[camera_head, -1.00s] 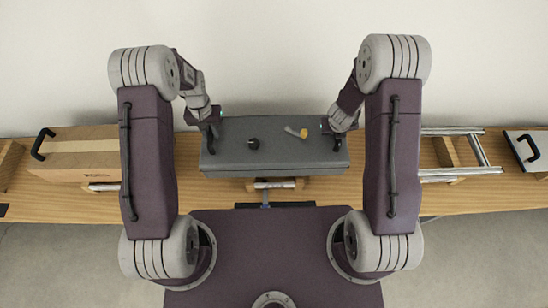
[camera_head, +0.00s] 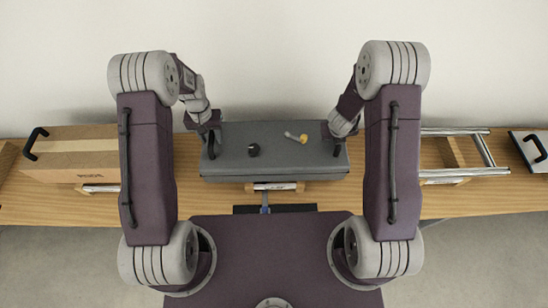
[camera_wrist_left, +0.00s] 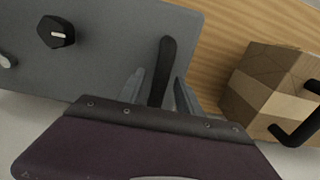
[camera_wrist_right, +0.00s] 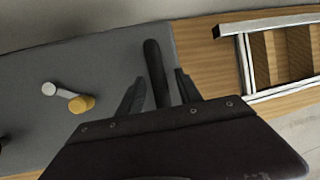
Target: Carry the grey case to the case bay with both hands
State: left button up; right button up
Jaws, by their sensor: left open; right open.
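The grey case (camera_head: 282,160) lies flat on the wooden bench at the middle of the head view, between my two arms. It also shows in the left wrist view (camera_wrist_left: 105,50) and right wrist view (camera_wrist_right: 110,60). My left gripper (camera_head: 213,138) is at its left end, open. In the left wrist view a dark handle (camera_wrist_left: 164,65) stands between its fingers. My right gripper (camera_head: 333,133) is at the right end, open, with the other dark handle (camera_wrist_right: 155,65) between its fingers. I cannot tell which thing is the case bay.
A black knob (camera_head: 254,150) and a yellow-ended lever (camera_head: 297,137) sit on the case's top. A cardboard box (camera_head: 75,160) stands left on the bench (camera_head: 250,201). A metal-railed frame (camera_head: 455,153) and a handled grey item (camera_head: 533,150) lie right. A pale wall rises behind.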

pick_arm(q)
notch_tip(320, 180, up, 12)
jog(key=shift+f, duration=0.25)
pick_arm(e)
jog(key=v, duration=1.2)
